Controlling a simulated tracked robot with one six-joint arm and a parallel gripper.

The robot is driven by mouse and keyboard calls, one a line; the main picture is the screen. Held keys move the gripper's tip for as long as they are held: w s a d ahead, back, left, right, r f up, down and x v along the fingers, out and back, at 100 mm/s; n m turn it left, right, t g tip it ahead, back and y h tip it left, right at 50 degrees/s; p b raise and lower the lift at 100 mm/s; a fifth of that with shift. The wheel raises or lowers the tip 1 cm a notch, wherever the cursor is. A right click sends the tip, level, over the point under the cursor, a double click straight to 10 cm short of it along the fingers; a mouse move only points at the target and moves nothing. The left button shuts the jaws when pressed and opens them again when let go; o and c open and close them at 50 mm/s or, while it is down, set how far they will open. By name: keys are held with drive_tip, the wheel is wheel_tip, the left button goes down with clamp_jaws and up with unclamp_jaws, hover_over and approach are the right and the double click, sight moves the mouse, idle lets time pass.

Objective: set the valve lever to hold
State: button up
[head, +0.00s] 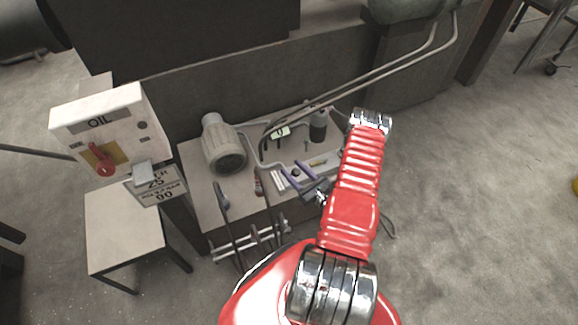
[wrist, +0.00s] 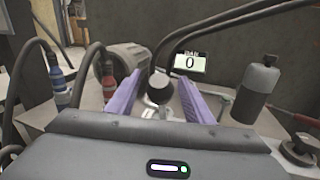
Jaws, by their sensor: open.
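A round black knob on a pale stem (wrist: 158,87) shows between the fingertips in the wrist view. It looks like the valve lever's end, but I cannot be sure, and no "hold" mark is readable. My gripper (wrist: 160,80) has two purple fingers, spread apart, one on each side of the knob with gaps. In the head view my gripper (head: 294,173) is low over the bench beside a pale panel (head: 322,164). A small display (wrist: 190,62) behind the knob reads 0. Part of the stem's base is hidden by my gripper body.
A grey motor-like cylinder (head: 224,146) stands left on the bench (head: 203,190). A grey bottle (wrist: 258,92) stands right. Hoses with blue and red fittings (wrist: 109,86) rise at left. Pipes cross overhead. An OIL box (head: 98,122) with a red handle (head: 104,162) stands far left.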

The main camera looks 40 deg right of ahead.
drive_tip(key=w, duration=0.3)
drive_tip(key=shift+c, duration=0.4)
clamp_jaws()
idle(0.3)
